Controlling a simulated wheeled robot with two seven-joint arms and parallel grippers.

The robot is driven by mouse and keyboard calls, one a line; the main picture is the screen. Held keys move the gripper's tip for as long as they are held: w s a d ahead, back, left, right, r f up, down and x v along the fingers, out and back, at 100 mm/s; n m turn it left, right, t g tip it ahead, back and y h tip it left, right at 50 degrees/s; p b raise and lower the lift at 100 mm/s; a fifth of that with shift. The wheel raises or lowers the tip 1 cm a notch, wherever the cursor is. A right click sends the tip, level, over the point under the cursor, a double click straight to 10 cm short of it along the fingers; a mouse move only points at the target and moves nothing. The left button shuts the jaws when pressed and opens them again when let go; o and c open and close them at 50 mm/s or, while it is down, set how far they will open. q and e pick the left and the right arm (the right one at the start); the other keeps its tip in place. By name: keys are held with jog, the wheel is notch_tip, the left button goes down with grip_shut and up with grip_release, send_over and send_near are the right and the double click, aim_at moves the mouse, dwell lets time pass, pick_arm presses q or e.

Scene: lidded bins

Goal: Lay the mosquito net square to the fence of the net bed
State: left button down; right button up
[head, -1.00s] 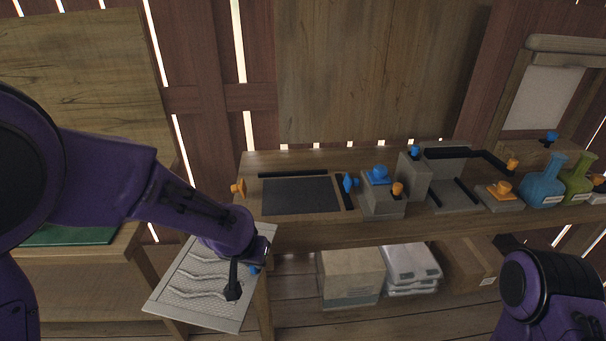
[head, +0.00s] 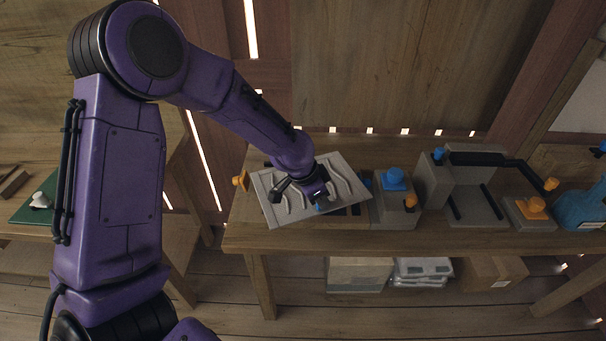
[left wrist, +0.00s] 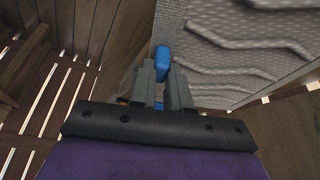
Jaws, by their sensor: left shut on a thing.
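The mosquito net (head: 346,184), a light grey framed mesh panel with wavy ridges, is tilted and turned over the left part of the workbench in the head view. My left gripper (head: 314,200) is shut on the blue tab (left wrist: 162,58) at the net's near edge. The net's mesh (left wrist: 235,45) fills the upper right of the left wrist view. The net bed lies beneath, mostly hidden by the net and my gripper; a dark strip of it (head: 352,211) shows at the net's lower right. I cannot tell whether the net touches the bed or fence. My right gripper is out of view.
An orange knob (head: 241,181) stands left of the net. Grey blocks with a blue knob (head: 395,178) and an orange knob (head: 410,201) stand close on its right. A blue flask (head: 580,208) is far right. Boxes (head: 360,274) sit below the bench.

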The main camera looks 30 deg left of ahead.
aim_at(294, 199)
pick_arm(q)
jog(key=a+m+p, duration=0.1)
jog(key=a, duration=0.1)
jog(key=a+m+p, duration=0.1)
jog(key=a, duration=0.1)
jog(key=a+f+m+g+h+p, duration=0.1)
jog(key=a+m, duration=0.1)
jog(key=a, duration=0.1)
jog(key=shift+w, duration=0.15)
jog(key=shift+a+f+m+g, duration=0.15)
jog(key=shift+m+g, duration=0.15)
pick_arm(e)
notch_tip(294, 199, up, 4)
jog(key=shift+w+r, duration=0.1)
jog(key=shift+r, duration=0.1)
pick_arm(q)
notch_tip(294, 199, down, 6)
jog(key=b, duration=0.4)
jog(key=shift+b, duration=0.3)
jog(key=shift+f, duration=0.15)
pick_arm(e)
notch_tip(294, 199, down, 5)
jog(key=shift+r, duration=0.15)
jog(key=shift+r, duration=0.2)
